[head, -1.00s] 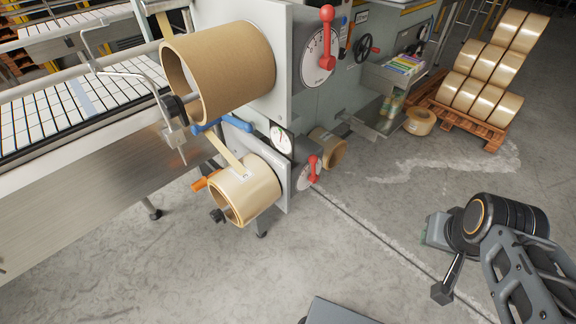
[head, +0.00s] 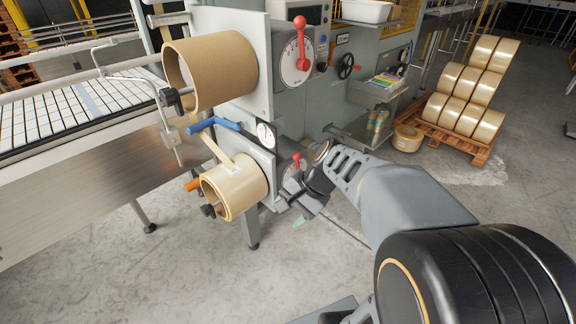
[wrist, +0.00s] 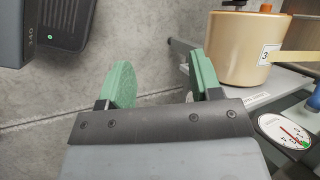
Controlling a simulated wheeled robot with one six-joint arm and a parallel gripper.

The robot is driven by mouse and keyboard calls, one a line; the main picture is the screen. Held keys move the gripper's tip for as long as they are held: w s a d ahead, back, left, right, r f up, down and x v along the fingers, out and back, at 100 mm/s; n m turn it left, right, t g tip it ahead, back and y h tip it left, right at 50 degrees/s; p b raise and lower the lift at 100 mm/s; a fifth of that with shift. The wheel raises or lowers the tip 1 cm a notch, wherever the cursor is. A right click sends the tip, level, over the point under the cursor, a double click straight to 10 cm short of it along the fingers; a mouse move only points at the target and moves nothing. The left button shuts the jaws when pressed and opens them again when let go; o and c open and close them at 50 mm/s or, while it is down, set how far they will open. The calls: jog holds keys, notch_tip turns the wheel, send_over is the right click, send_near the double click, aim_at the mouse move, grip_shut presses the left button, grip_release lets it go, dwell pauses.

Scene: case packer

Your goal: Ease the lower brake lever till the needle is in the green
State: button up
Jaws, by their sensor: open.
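The lower brake lever (head: 297,160) is red and stands roughly upright on its pale dial (head: 294,178), low on the machine. The wrist view does not show it. My gripper (head: 288,211), with green fingertips, is just below and in front of the dial, apart from the lever. It is open and empty in the wrist view (wrist: 162,80), with bare floor between its fingers. The round gauge (head: 266,134) is left of the lever and shows at the right edge of the wrist view (wrist: 285,132).
The lower tape roll (head: 234,186) sits left of my gripper, with a blue bar (head: 217,125) above it. The upper brake lever (head: 301,45) and a large brown roll (head: 210,72) are higher. A pallet of rolls (head: 442,139) stands at right. Floor in front is clear.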

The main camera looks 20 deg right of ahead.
jog(key=w+d+f+m+t+y+b, duration=0.1)
jog(key=w+d+f+m+y, duration=0.15)
jog(key=w+m, duration=0.2)
jog(key=m+t+y+b, duration=0.2)
jog(key=m+t+b, duration=0.2)
jog(key=m+t, duration=1)
send_near(299, 157)
jog(key=shift+w+a+r+m+g+p, duration=0.1)
jog(key=shift+w+a+r+m+g, duration=0.2)
jog(key=shift+w+a, duration=0.85)
jog(key=shift+w+a+r+m+g+p, duration=0.15)
jog(key=shift+w+a+m+g, duration=0.3)
jog(key=shift+w, duration=1.45)
jog(key=shift+w+a+r+m+g+p, duration=0.15)
jog(key=shift+w+a+m+g, duration=0.2)
jog(key=shift+w+a, duration=0.8)
jog(key=shift+w+d, duration=0.35)
grip_shut()
